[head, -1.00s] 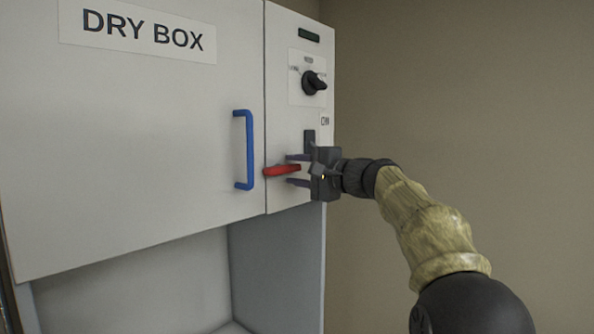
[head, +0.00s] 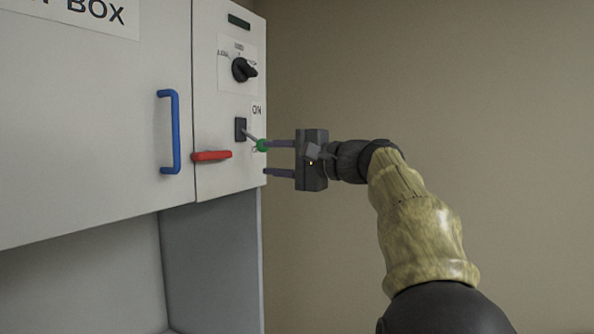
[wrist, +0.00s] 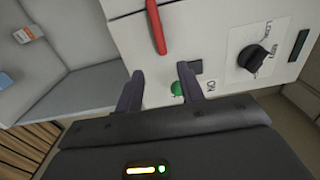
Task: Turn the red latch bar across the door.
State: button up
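The red latch bar (head: 212,156) lies level on the narrow control panel, its left end reaching the seam at the edge of the dry box door (head: 90,130). It also shows in the wrist view (wrist: 156,28), beyond my fingertips. My gripper (head: 266,157) is open and empty, to the right of the bar and apart from it. In the wrist view its two fingers (wrist: 160,70) are spread with nothing between them. The door looks closed and has a blue handle (head: 175,132) left of the bar.
A green-tipped toggle switch (head: 262,146) sticks out beside my upper finger, below ON; I cannot tell if they touch. A black rotary knob (head: 243,69) sits higher on the panel. Free room lies right, before the plain wall (head: 450,80).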

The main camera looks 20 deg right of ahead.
jog(key=v, duration=0.4)
jog(key=shift+s+d+b, duration=0.2)
jog(key=shift+s+b, duration=0.15)
jog(key=shift+b, duration=0.05)
jog(key=w+a+f+g+h, duration=0.1)
jog(key=a+f+g+h, duration=0.2)
jog(key=f, duration=1.2)
jog(key=w+a+f+g+h, duration=0.1)
jog(key=a+f+g+h, duration=0.25)
jog(key=f, duration=1.15)
jog(key=s+a+f+n+g+h, duration=0.2)
jog(key=s+f+n, duration=0.3)
jog(key=s+f, duration=0.4)
jog(key=s+a+f+n+g+h, duration=0.2)
jog(key=s+f+n, duration=0.4)
jog(key=s+f, duration=0.4)
notch_tip(320, 180, down, 5)
jog(key=shift+s+a+r+g+p, duration=0.1)
jog(key=shift+s+a+g+p, duration=0.25)
jog(key=shift+a+g, duration=0.45)
jog(key=shift+w, duration=0.1)
